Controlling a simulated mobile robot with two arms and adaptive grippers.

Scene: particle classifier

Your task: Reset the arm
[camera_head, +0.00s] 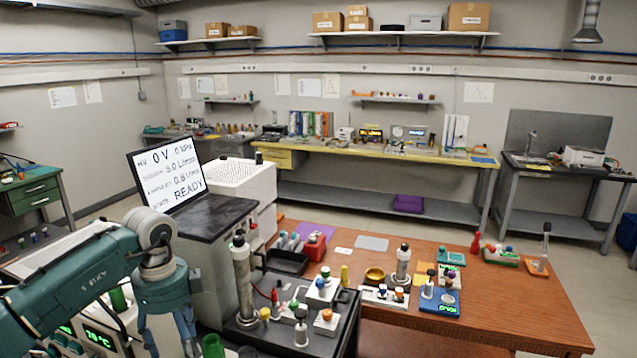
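My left arm comes in from the left edge, teal with a grey wrist joint. Its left gripper (170,340) hangs pointing down at the lower left, in front of the white and grey instrument. Its two fingers are apart with nothing visible between them. The lowest part of the fingers is cut off by the bottom edge. My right arm and gripper are not in view.
A display (167,178) reading "READY" stands on the instrument's dark top (212,215). A black cart (268,290) with small bottles is right of my gripper. A wooden table (520,300) holds several small devices. A green cylinder (213,346) stands close to the gripper.

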